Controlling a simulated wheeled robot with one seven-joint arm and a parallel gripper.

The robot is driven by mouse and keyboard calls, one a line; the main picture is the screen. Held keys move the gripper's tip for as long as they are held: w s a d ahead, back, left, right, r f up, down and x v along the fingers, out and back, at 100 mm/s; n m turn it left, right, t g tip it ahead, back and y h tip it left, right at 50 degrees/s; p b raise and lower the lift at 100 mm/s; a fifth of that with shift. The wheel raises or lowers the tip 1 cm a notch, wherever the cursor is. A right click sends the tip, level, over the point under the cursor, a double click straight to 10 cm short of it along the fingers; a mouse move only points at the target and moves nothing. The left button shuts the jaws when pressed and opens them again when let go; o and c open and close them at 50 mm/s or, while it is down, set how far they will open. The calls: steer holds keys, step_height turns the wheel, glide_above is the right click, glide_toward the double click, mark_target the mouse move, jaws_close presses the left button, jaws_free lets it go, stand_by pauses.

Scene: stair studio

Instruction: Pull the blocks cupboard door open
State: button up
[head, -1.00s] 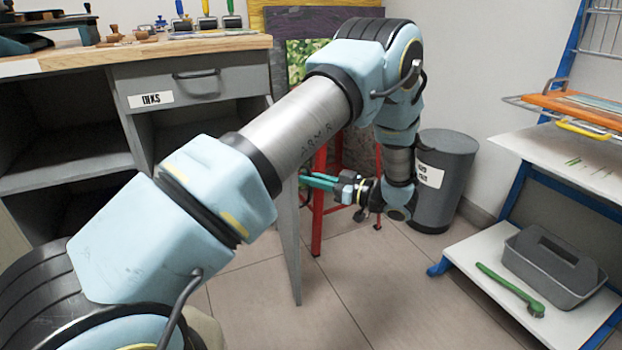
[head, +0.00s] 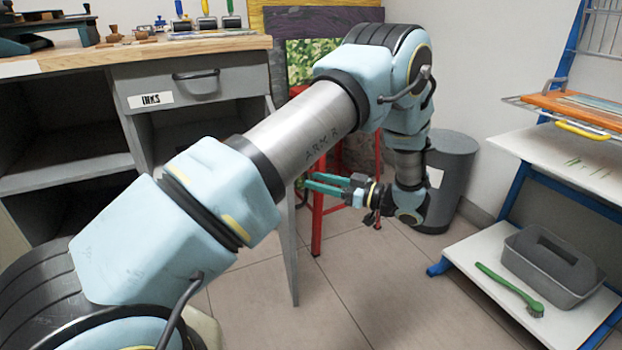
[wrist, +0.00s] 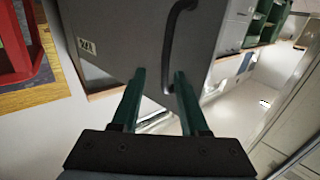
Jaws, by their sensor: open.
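The grey cupboard door (head: 291,250) stands swung out from the workbench, seen almost edge-on in the head view. Much of it is hidden behind my arm. In the wrist view the door face (wrist: 125,35) fills the upper middle, with a dark bar handle (wrist: 168,45) and a white label (wrist: 86,46) too small to read. My gripper (head: 308,183) is just right of the door, its teal fingers pointing towards it. In the wrist view the fingers (wrist: 159,76) are spread apart with nothing between them, and the handle lies beyond their tips.
The bench has a drawer (head: 185,83) labelled INKS and open shelves. A red stool (head: 318,225) stands behind the gripper, and a grey bin (head: 455,175) is to its right. A rack at far right holds a grey caddy (head: 553,265) and a green brush (head: 510,288). The middle floor is clear.

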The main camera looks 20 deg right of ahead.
steer(key=v, duration=0.8)
steer(key=shift+p, duration=0.3)
steer(key=shift+r, duration=0.1)
